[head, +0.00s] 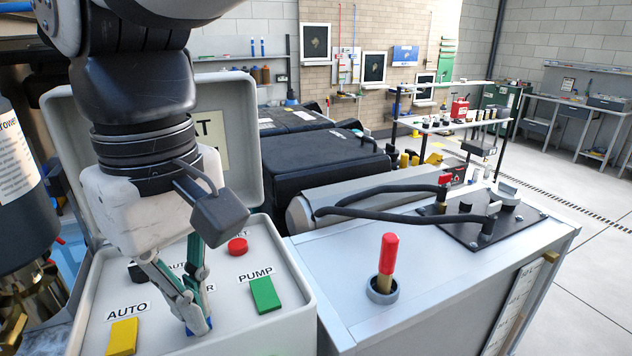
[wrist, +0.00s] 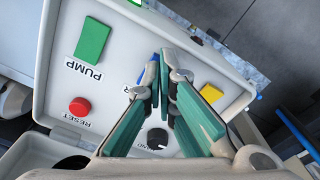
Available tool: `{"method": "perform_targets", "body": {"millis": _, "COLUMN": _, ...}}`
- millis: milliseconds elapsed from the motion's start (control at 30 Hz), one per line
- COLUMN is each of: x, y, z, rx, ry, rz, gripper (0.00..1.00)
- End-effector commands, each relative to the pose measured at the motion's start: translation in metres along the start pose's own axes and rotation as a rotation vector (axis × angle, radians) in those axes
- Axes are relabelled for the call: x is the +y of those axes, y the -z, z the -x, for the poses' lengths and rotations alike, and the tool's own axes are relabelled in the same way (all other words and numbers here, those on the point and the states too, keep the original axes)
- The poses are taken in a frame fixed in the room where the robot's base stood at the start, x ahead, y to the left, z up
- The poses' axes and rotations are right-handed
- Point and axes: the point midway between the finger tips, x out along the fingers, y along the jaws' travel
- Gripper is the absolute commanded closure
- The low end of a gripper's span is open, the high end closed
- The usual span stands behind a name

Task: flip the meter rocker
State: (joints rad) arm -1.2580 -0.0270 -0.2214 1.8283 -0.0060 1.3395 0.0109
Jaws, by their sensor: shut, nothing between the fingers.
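The blue rocker (head: 208,326) sits on the light grey control panel, mostly hidden behind my fingertips. A label ending in "ER" lies beside it, partly covered. In the wrist view the blue rocker (wrist: 149,70) shows just left of the fingertips. My gripper (head: 196,320) points down at it with its fingers together and nothing held. In the wrist view my gripper (wrist: 160,60) has its tips at the rocker's edge. I cannot tell whether they touch it, or which way the rocker is tilted.
The panel also carries a yellow AUTO rocker (head: 123,338), a green PUMP rocker (head: 265,295), a red RESET button (head: 238,246) and a black knob (wrist: 157,138). The open box lid (head: 240,120) stands behind. A red-handled valve (head: 388,262) rises from the cabinet at right.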

Motion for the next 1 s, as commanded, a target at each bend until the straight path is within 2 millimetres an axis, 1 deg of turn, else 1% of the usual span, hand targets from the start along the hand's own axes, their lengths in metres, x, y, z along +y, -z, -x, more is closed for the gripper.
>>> {"method": "perform_targets", "body": {"millis": 700, "x": 0.000, "y": 0.000, "z": -0.009, "rx": -0.001, "ry": 0.000, "rz": 0.000, "gripper": 1.00}}
{"method": "perform_targets", "body": {"millis": 833, "x": -0.001, "y": -0.001, "z": -0.004, "rx": -0.001, "ry": 0.000, "rz": -0.001, "gripper": 1.00}}
{"method": "perform_targets", "body": {"millis": 1000, "x": -0.001, "y": -0.001, "z": 0.010, "rx": 0.000, "ry": 0.000, "rz": -0.001, "gripper": 1.00}}
